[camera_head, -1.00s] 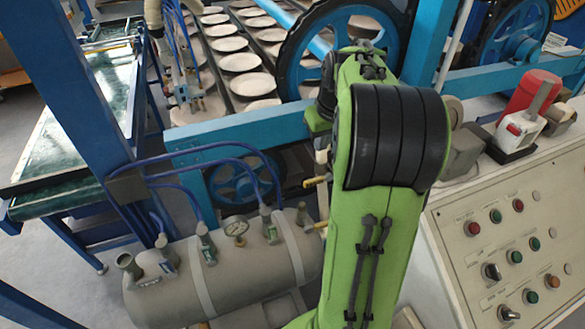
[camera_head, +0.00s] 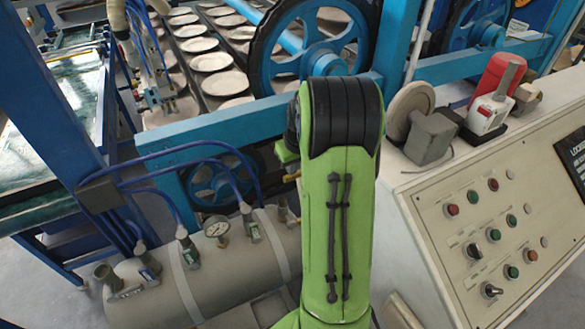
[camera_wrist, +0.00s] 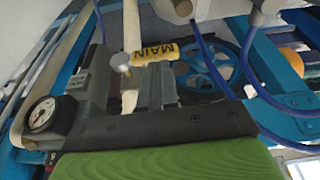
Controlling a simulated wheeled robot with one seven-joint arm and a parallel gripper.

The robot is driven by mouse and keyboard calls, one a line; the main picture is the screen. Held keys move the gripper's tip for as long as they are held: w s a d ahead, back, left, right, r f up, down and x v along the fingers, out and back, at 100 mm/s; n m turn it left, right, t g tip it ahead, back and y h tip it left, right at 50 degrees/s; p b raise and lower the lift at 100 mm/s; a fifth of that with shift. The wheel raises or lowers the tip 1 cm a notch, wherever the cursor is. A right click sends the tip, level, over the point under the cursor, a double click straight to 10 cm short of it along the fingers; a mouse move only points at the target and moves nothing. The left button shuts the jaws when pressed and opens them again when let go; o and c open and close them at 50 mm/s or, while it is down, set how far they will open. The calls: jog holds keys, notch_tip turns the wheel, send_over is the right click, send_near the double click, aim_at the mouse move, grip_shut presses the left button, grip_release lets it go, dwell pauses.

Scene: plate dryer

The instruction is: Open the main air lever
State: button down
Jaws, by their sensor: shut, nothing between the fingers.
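The main air lever is a yellow handle (camera_wrist: 155,53) marked "MAIN", shown upside down in the wrist view. It lies across the picture on a round metal pivot, just beyond my fingertips. In the head view a small yellow piece (camera_head: 291,177), likely this handle, shows at the left edge of my green arm. My gripper (camera_wrist: 157,72) is shut and empty, its grey fingers pointing at the lever. I cannot tell whether they touch it. My arm hides the gripper in the head view.
A grey air tank (camera_head: 185,285) with a pressure gauge (camera_head: 216,230), valves and blue hoses stands left of my arm. A control panel (camera_head: 500,235) with buttons and switches is on the right. A blue frame (camera_head: 215,135) and plate conveyor lie behind.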

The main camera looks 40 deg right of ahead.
jog(key=shift+f, duration=0.4)
